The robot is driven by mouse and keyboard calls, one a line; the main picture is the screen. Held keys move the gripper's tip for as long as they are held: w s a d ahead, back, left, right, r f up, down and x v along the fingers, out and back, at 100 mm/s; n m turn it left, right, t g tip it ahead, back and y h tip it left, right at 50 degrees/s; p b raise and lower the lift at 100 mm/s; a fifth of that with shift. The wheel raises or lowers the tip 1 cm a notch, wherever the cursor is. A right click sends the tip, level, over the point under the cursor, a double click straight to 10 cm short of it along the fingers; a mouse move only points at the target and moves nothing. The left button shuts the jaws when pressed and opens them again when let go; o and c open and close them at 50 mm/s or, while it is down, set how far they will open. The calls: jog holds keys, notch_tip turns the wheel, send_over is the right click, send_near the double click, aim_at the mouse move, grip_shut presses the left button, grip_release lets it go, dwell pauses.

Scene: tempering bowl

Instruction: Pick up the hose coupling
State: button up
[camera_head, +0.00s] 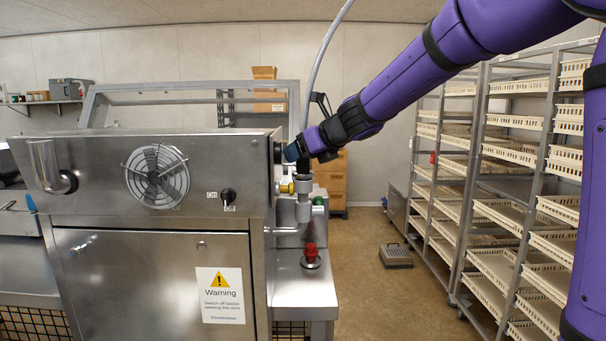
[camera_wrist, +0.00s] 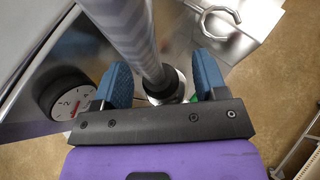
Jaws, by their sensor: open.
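The hose coupling (camera_wrist: 167,87) is a metal and dark collar at the end of a braided grey hose (camera_wrist: 128,35). In the wrist view it sits between the two blue fingers of my gripper (camera_wrist: 162,82). Gaps show on both sides, so the gripper is open and not closed on it. In the head view the hose (camera_head: 318,75) hangs down to the machine's right end, beside my gripper (camera_head: 293,152). The blue fingertips and the dark wrist partly hide the coupling there. Its lower end is hidden behind the black gripper bar in the wrist view.
A steel machine (camera_head: 95,165) with a fan grille stands at left. A red knob (camera_head: 311,252) sits on its side ledge, and pipe fittings (camera_head: 303,209) lie below the gripper. A round gauge (camera_wrist: 68,98) is left of the fingers. Tray racks (camera_head: 480,170) stand at right, with floor between.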

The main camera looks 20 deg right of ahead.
jog(key=shift+c, duration=0.3)
grip_shut()
jog(key=shift+r, duration=0.1)
notch_tip(320, 180, up, 18)
dwell(0.7)
